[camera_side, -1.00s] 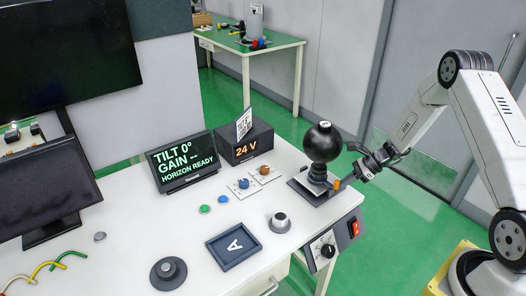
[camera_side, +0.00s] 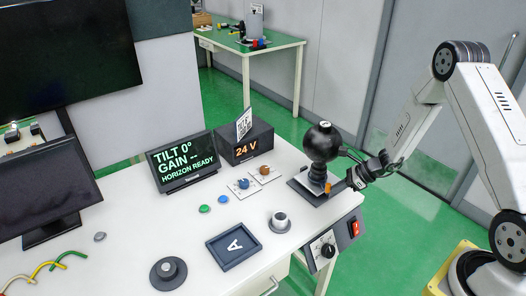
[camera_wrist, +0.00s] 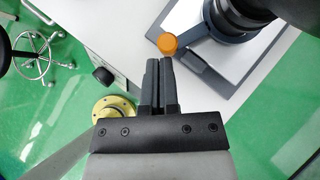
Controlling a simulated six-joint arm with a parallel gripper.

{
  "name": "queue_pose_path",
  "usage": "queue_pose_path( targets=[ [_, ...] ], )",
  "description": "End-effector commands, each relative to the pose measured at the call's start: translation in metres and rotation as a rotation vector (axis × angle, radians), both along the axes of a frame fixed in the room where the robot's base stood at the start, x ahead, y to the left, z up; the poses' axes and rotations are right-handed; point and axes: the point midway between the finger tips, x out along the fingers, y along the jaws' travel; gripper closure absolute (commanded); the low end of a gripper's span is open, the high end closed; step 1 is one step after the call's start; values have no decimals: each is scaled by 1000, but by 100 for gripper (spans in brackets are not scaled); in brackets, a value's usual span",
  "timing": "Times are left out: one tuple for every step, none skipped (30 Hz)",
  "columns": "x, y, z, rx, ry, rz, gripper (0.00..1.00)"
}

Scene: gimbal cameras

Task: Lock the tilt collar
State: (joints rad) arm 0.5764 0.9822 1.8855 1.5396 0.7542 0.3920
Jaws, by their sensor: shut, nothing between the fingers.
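The gimbal camera is a black ball (camera_side: 322,141) on a dark neck above a square plate (camera_side: 299,187) at the table's right corner. A dark collar at its foot carries a short lever with an orange end (camera_side: 328,188). In the wrist view the orange end (camera_wrist: 168,43) lies just beyond my fingertips, with the dark collar (camera_wrist: 205,28) to its right. My gripper (camera_side: 346,184) is shut and empty, low beside the lever; its fingers also show in the wrist view (camera_wrist: 158,62). I cannot tell whether they touch the lever.
A display (camera_side: 183,162) reads TILT 0°, GAIN --, HORIZON READY. A 24 V box (camera_side: 245,143) stands beside it. Small knobs and buttons, a tray marked A (camera_side: 233,245) and a round dial (camera_side: 169,272) lie on the white table. A switch box (camera_side: 334,243) hangs at the front edge.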

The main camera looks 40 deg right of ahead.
Motion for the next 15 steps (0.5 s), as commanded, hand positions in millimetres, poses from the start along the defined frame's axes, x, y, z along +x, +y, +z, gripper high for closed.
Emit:
queue_pose_path(
  targets=[
    [1, 6, 0, 0, 0, 1, 100],
    [2, 8, 0, 1, 1, 1, 100],
    [2, 12, 0, 1, 1, 3, 100],
    [3, 14, 0, 1, 0, 2, 100],
    [4, 16, 0, 1, 0, 2, 100],
    [4, 19, 0, 1, 0, 2, 100],
    [5, 20, 0, 1, 0, 2, 100],
    [5, 19, 0, 0, 0, 1, 100],
    [5, 18, 0, 1, 0, 1, 100],
    [5, 18, 0, 1, 0, 1, 100],
    [5, 18, 0, 1, 0, 1, 100],
    [5, 18, 0, 1, 0, 1, 100],
    [5, 18, 0, 0, 0, 0, 100],
    [5, 18, 0, 0, 0, 0, 100],
    [5, 18, 0, 0, 0, 0, 100]
  ],
)
